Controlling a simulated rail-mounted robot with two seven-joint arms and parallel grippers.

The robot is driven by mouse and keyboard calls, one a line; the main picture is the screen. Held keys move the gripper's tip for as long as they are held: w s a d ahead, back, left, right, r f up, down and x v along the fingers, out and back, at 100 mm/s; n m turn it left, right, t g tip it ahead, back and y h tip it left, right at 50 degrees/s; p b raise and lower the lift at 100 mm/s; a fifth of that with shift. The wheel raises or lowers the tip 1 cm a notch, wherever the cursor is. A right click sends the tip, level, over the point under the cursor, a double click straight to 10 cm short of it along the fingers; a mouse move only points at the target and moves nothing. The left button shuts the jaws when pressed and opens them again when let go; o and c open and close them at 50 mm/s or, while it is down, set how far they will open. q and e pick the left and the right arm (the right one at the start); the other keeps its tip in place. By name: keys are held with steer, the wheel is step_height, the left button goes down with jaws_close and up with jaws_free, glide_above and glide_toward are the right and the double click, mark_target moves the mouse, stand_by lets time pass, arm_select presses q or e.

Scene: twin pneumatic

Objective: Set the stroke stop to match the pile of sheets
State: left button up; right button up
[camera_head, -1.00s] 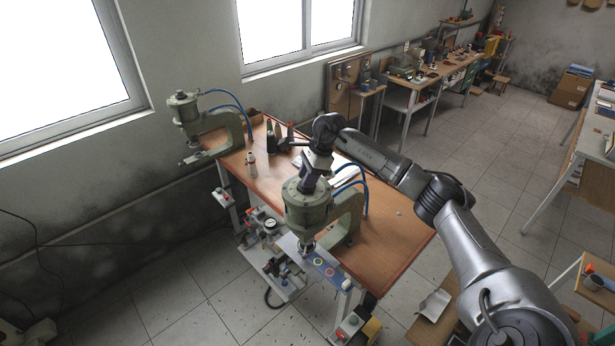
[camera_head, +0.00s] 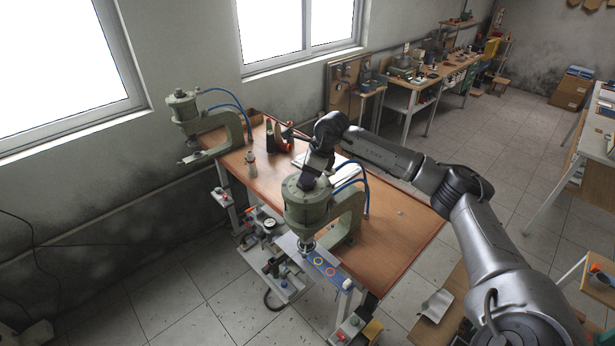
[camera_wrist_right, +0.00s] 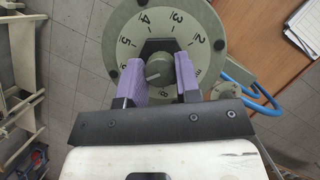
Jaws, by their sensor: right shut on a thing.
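The nearer green press (camera_head: 309,208) stands at the table's front edge. Its round top dial (camera_wrist_right: 128,22) carries numbers, with 2, 3, 4 and 5 legible in the right wrist view. A grey knob (camera_wrist_right: 159,70) with a pale pointer line sits at the dial's middle. My right gripper (camera_head: 311,181) is at the top of this press; its purple-padded fingers (camera_wrist_right: 160,76) are shut on the knob from both sides. A blue plate with yellow and red rings (camera_head: 324,264) lies under the press head. I cannot make out a pile of sheets there. My left gripper is out of view.
A second green press (camera_head: 183,108) stands at the table's far left end. Blue hoses (camera_head: 352,183) arch behind the nearer press. Small bottles (camera_head: 251,163) and white papers (camera_head: 345,177) are on the wooden table (camera_head: 395,240). Its right part is mostly clear.

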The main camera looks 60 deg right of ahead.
steer(key=m+h+b, duration=0.1)
steer(key=m+h, duration=0.1)
steer(key=m, duration=0.3)
steer(key=shift+a+m, duration=0.15)
steer(key=shift+m, duration=0.15)
steer(key=shift+m+h+b, duration=0.55)
steer(key=shift+m+h, duration=0.45)
steer(key=shift+m, duration=1.5)
steer(key=o, duration=0.9)
steer(key=shift+r, duration=0.25)
steer(key=shift+b+v, duration=0.95)
steer(key=shift+v, duration=5.75)
steer(key=shift+w+a, duration=0.1)
steer(key=shift+w, duration=0.05)
